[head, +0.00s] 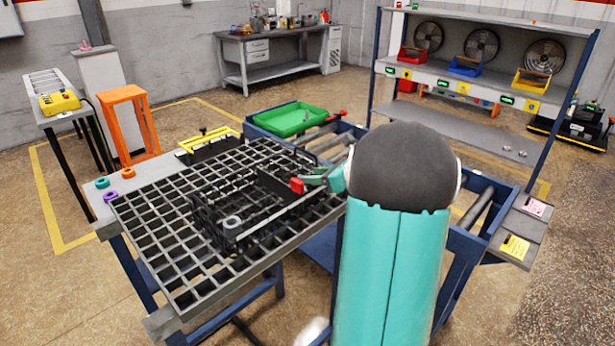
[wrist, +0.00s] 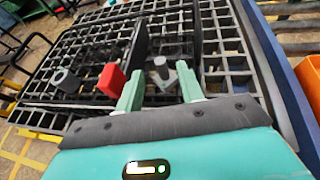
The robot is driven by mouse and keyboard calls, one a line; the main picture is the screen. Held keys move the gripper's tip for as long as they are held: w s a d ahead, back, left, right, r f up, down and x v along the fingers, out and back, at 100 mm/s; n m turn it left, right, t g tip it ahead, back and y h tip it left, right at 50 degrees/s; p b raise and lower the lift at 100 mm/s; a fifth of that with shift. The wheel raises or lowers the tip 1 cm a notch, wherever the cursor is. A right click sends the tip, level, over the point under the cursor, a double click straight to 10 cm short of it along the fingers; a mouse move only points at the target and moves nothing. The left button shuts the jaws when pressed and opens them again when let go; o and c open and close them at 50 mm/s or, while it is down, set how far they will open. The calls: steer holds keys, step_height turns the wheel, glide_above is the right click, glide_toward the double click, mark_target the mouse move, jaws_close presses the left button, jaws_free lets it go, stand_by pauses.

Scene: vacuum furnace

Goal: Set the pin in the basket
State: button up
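A grey pin (wrist: 161,69) with a wider base shows in the wrist view, between and just beyond my fingertips. My gripper (wrist: 159,72) is open, with a gap visible on each side of the pin. In the head view my gripper (head: 318,176) is low at the right side of the basket, and I cannot make out the pin there. The black wire basket (head: 208,222) sits on the grate. A grey ring (head: 232,222) lies inside it, also seen in the wrist view (wrist: 66,80). A red block (head: 297,185) is at the basket's right end, left of my fingers (wrist: 111,80).
The dark grate (head: 165,262) covers the table. A green tray (head: 294,119) stands behind it near rollers. Small teal and purple rings (head: 110,195) lie at the table's left edge. A shelf rack (head: 470,80) with coloured bins stands at the back right.

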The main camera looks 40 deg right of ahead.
steer(key=v, duration=0.8)
steer(key=a+r+n+g+y, duration=0.2)
steer(key=a+n+g, duration=0.4)
steer(key=a+n, duration=1.25)
steer(key=s+a+n+h, duration=0.1)
steer(key=s+a+n, duration=0.3)
steer(key=a, duration=0.3)
steer(key=s+a+n+g+h, duration=0.1)
steer(key=s+a+n+h, duration=0.1)
steer(key=s+a+n, duration=0.2)
steer(key=s+a+f+n+h, duration=0.1)
steer(key=s+a+n+h, duration=0.1)
steer(key=s+a+n, duration=0.2)
steer(key=a+n, duration=0.3)
steer(key=a, duration=0.3)
steer(key=shift+a+g, duration=0.3)
